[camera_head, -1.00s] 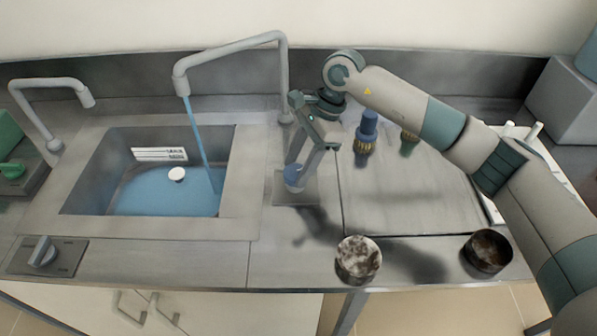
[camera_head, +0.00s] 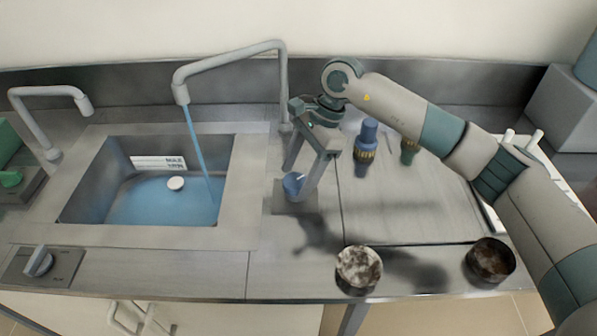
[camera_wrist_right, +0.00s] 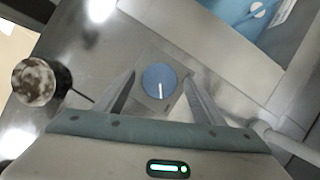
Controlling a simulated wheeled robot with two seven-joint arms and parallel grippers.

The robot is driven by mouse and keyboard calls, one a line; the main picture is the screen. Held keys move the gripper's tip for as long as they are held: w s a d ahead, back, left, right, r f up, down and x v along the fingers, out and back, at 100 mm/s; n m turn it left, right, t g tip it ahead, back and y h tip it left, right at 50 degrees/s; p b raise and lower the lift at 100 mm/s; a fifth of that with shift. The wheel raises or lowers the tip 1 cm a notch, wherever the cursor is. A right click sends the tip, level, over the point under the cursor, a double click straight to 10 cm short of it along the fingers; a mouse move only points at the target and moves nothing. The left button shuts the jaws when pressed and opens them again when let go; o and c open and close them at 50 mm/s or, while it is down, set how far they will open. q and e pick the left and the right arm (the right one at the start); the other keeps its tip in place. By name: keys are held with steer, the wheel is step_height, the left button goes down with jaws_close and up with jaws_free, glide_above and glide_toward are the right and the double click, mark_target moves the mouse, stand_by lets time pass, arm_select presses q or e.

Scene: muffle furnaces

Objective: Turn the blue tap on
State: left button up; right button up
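The blue tap knob (camera_head: 293,184), round with a white pointer line, sits on a small square plate right of the sink; it also shows in the right wrist view (camera_wrist_right: 158,82). My right gripper (camera_head: 298,182) is open, its two fingers apart on either side of the knob, with gaps visible in the wrist view (camera_wrist_right: 160,76). A blue stream of water (camera_head: 200,150) runs from the tall grey spout (camera_head: 232,54) into the sink. My left gripper is not in view.
The sink (camera_head: 228,180) holds blue water and a white plug (camera_head: 175,184). A blue bottle (camera_head: 366,145) and a green one (camera_head: 409,148) stand behind right. Two round containers (camera_head: 358,268) (camera_head: 490,260) stand near the front edge. Another knob (camera_head: 39,261) is front left.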

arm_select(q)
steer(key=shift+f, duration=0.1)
arm_select(e)
steer(key=shift+r, duration=0.1)
steer(key=shift+w+d+r, duration=0.15)
steer(key=shift+d+r, duration=0.15)
steer(key=shift+r, duration=0.25)
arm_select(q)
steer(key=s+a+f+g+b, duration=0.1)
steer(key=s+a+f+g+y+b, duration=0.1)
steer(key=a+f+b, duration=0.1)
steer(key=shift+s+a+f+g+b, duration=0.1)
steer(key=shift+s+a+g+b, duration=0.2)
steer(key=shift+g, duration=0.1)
arm_select(e)
steer(key=v, duration=1.6)
